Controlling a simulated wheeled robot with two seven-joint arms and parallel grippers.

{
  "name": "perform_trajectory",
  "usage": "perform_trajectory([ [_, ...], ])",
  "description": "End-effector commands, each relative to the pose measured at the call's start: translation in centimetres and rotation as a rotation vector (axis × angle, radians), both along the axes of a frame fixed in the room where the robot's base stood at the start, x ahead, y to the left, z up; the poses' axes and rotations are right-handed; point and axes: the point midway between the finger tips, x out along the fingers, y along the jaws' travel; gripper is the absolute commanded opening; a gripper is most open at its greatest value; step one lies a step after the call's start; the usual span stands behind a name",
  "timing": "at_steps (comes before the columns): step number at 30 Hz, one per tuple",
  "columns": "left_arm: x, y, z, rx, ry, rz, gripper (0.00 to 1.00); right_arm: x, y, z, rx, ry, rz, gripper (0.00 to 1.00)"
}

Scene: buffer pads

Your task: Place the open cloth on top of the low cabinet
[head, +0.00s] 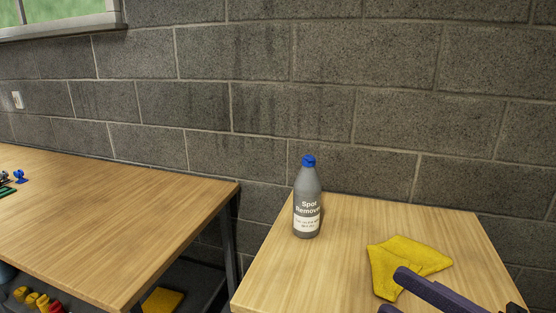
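A yellow cloth (410,257) lies partly folded and a little rumpled on the light wood top of the low cabinet (345,265), toward its right side. My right gripper (393,291) comes in from the bottom right, just over the near part of the cloth. Its dark purple fingers show apart, and it looks open. Whether a finger touches the cloth I cannot tell. The lower part of this gripper is cut off by the picture edge. My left gripper is not in view.
A grey spot remover bottle (307,205) with a blue cap stands upright on the cabinet top, left of the cloth. A wooden table (120,220) stands at left, across a gap. A yellow item (162,300) lies below it. A block wall (330,90) is behind.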

Motion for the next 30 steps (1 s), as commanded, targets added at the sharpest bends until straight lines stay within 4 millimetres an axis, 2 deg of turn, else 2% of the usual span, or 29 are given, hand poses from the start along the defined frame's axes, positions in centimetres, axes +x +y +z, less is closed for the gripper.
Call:
perform_trajectory([
  [4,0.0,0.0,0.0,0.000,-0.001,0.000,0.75,2.9,-2.6,-2.8,0.041,0.007,-0.161,0.39],
  [7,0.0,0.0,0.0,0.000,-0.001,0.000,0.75,5.1,-4.9,-6.5,0.028,0.047,-0.311,0.39],
  [8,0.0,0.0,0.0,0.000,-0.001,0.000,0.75,5.7,-5.7,-8.1,0.011,0.066,-0.361,0.39],
  [10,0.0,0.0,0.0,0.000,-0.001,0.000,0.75,6.7,-7.7,-12.8,-0.052,0.133,-0.481,0.39],
  [13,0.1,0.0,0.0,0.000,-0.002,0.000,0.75,6.8,-10.0,-20.1,-0.189,0.251,-0.612,0.39],
  [15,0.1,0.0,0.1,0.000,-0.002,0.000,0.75,5.8,-11.3,-25.2,-0.303,0.340,-0.669,0.39],
  [18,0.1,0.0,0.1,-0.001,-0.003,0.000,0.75,3.5,-12.5,-31.5,-0.462,0.455,-0.701,0.39],
  [21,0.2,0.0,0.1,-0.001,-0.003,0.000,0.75,1.0,-13.2,-36.3,-0.592,0.549,-0.695,0.39],
  [25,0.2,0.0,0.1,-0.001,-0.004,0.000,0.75,-2.5,-13.6,-41.0,-0.735,0.649,-0.659,0.39],
  [30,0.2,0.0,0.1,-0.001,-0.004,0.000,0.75,-7.1,-13.8,-45.7,-0.885,0.752,-0.586,0.39],
])
